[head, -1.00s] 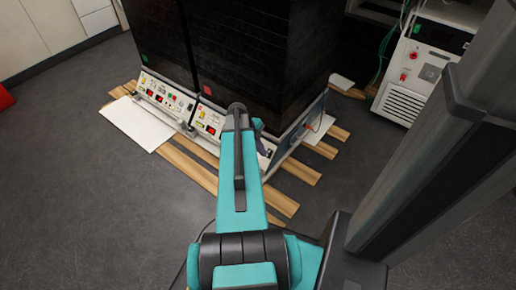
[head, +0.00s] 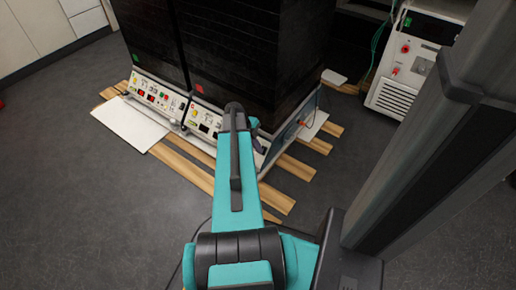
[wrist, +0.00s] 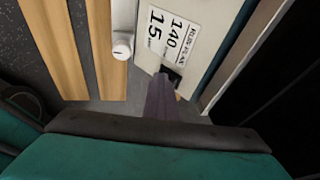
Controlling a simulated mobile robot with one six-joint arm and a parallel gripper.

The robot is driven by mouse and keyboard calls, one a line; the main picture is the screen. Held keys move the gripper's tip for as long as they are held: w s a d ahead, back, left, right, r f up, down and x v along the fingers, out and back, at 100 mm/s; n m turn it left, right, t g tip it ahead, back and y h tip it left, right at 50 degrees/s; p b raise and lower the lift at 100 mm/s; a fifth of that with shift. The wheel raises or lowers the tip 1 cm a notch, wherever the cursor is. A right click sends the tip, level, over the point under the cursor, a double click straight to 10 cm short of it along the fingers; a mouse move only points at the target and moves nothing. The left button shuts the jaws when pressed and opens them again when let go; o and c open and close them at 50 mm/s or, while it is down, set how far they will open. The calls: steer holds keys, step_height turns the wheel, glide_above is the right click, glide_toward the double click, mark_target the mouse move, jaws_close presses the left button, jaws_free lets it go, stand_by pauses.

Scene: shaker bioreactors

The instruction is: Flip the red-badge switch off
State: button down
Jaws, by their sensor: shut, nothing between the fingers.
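The red badge (head: 200,89) is on the dark front of the right-hand shaker unit, above its white control panel (head: 207,118). The display on that panel looks dark. In the wrist view, a black switch (wrist: 173,72) sits in a pale panel below a label reading 140 and 15. My gripper (wrist: 161,85) is shut and empty, with its tip at the switch and covering part of it. Whether it touches, and the rocker's exact tilt, I cannot tell.
A green-badged unit (head: 136,58) stands to the left with red-lit displays. A white knob (wrist: 122,48) is beside the label. Wooden slats (head: 185,172) and a white board (head: 128,122) lie under the units. A white cabinet (head: 395,92) stands at right. Floor in front is clear.

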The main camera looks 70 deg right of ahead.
steer(key=shift+r, duration=0.1)
steer(key=shift+r+p, duration=0.4)
steer(key=shift+r, duration=0.25)
stand_by(0.4)
steer(key=a+p+v, duration=0.1)
steer(key=p+v, duration=0.4)
steer(key=v, duration=0.8)
steer(key=shift+s+a+r, duration=0.15)
steer(key=shift+s+a, duration=0.05)
steer(key=shift+a, duration=0.25)
steer(key=shift+w+a, duration=0.1)
